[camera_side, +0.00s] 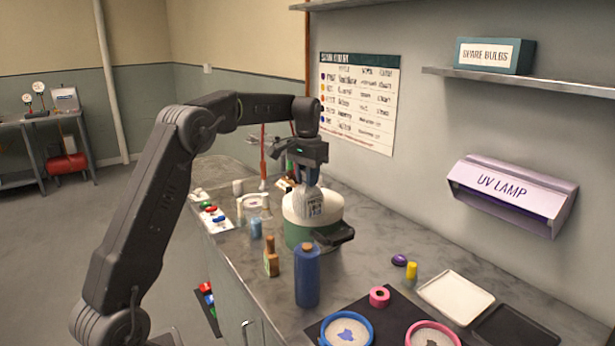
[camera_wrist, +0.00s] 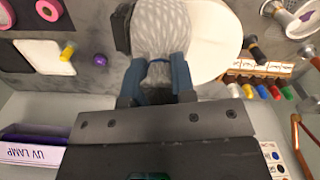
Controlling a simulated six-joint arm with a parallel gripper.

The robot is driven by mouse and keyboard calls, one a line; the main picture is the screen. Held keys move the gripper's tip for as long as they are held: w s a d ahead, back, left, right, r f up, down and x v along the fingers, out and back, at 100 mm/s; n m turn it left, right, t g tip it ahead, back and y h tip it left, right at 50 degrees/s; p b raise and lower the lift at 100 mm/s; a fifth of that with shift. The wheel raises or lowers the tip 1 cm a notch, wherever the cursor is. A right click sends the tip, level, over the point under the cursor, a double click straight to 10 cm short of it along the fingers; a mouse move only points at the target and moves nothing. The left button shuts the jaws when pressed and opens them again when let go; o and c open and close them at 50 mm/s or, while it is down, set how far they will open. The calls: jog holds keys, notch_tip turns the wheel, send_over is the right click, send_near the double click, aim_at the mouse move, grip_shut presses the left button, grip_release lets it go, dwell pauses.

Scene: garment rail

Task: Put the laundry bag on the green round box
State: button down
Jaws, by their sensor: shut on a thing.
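The laundry bag (camera_side: 315,207) is pale grey with a light pattern and a printed label, and hangs upright below my gripper (camera_side: 307,176). My gripper is shut on its gathered neck. The green round box (camera_side: 299,236) has a white lid and stands on the counter directly under the bag. The bag's bottom is at the lid in the side view; I cannot tell if it touches. In the wrist view the blue fingers of my gripper (camera_wrist: 157,72) pinch the neck of the bag (camera_wrist: 160,28), with the white lid of the box (camera_wrist: 217,42) behind and to the right.
A blue bottle (camera_side: 307,276) and a small brown bottle (camera_side: 271,257) stand in front. A white tray (camera_side: 455,298) lies at right. The UV lamp (camera_side: 513,196) is on the wall.

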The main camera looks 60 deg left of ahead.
jog(key=c, duration=0.9)
grip_release()
jog(key=shift+f, duration=0.1)
jog(key=shift+c, duration=0.2)
notch_tip(320, 180, up, 11)
jog(key=shift+r, duration=0.65)
